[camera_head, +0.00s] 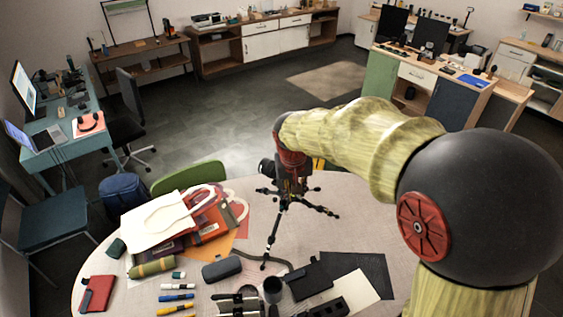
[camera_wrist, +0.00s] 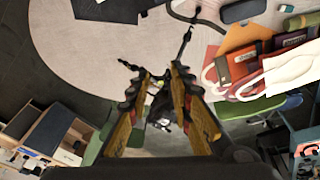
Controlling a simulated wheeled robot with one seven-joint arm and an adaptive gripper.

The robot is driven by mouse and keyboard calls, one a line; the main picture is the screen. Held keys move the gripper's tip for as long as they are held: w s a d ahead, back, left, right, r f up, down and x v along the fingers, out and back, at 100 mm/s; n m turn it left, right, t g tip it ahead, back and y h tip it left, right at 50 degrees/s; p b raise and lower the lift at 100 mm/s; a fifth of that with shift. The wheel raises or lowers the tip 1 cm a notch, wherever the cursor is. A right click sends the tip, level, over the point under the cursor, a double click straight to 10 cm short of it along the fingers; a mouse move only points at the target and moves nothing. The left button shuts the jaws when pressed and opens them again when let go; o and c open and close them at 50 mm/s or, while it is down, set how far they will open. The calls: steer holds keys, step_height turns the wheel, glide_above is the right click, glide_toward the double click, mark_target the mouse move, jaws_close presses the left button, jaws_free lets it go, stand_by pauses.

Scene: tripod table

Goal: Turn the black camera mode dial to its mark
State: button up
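The black camera (camera_head: 267,168) sits on a small black tripod (camera_head: 274,235) on the round table (camera_head: 355,220), in the middle of the head view. My arm reaches in from the right, and my gripper (camera_head: 292,190) is at the camera, covering much of it. In the wrist view the fingers of my gripper (camera_wrist: 160,73) are apart, with part of the dark camera (camera_wrist: 160,108) showing between and beyond them. Contact with it cannot be told. The tripod legs (camera_wrist: 186,42) spread past the fingertips. The mode dial and its mark cannot be made out.
A cream tote bag (camera_head: 160,222) and red pouches lie left of the tripod. A grey case (camera_head: 221,269), markers and a dark mat (camera_head: 362,270) lie in front. A green chair (camera_head: 190,176) stands behind the table. The table is bare to the tripod's right.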

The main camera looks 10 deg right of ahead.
steer(key=w+f+m+t+p, duration=0.1)
steer(key=w+f+m+p, duration=0.1)
steer(key=w, duration=0.7)
steer(key=w+f+m+p, duration=0.2)
steer(key=w, duration=0.7)
steer(key=shift+h, duration=0.4)
steer(key=x, duration=0.5)
steer(key=p+x, duration=0.1)
steer(key=x, duration=0.1)
steer(key=shift+w+a+f, duration=0.15)
steer(key=shift+w+a, duration=0.15)
steer(key=shift+c, duration=1.1)
jaws_close()
